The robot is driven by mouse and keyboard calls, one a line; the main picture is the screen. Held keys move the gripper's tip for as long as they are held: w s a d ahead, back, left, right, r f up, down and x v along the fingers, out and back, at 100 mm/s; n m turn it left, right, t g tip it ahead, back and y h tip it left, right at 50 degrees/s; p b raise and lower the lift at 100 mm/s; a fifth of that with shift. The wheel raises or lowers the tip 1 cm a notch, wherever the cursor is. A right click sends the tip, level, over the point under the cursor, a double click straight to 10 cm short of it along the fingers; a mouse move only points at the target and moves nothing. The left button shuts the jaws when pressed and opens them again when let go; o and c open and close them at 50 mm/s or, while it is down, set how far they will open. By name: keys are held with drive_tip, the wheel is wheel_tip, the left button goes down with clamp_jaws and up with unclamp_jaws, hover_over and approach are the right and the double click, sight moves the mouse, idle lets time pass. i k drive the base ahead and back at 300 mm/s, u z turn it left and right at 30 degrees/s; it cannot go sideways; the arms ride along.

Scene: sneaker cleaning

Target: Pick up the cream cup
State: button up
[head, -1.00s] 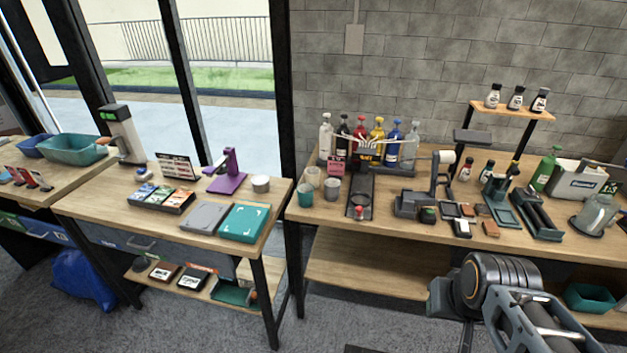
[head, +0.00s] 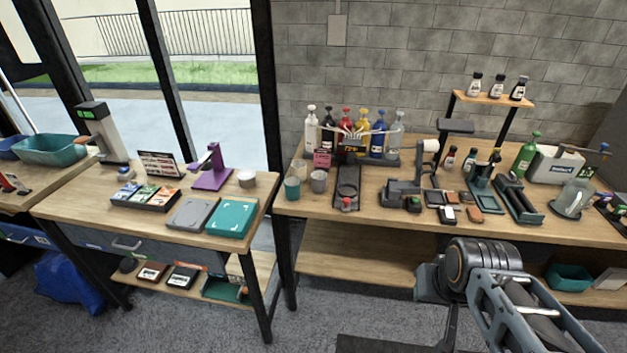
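The cream cup (head: 299,168) stands upright at the left end of the right-hand workbench, behind two other cups. Its lower part is partly hidden by them. A teal cup (head: 292,188) stands in front of it, and a grey cup (head: 318,181) stands to its front right. My arm reaches in from the lower right in front of the bench, far from the cups. I cannot make out my gripper's fingers, and nothing is seen held.
Right of the cups lie a dark tray (head: 347,190) and a rack of several pump bottles (head: 377,139). The left table (head: 100,211) carries a purple stand (head: 212,168) and a pale round tin (head: 247,178). A gap separates the two tables.

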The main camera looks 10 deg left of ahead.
sight(299, 171)
drive_tip(key=k, duration=0.45)
drive_tip(key=u, duration=0.65)
drive_tip(key=i, duration=0.75)
drive_tip(key=u, duration=0.8)
drive_tip(key=i, duration=0.95)
drive_tip(key=u, duration=0.25)
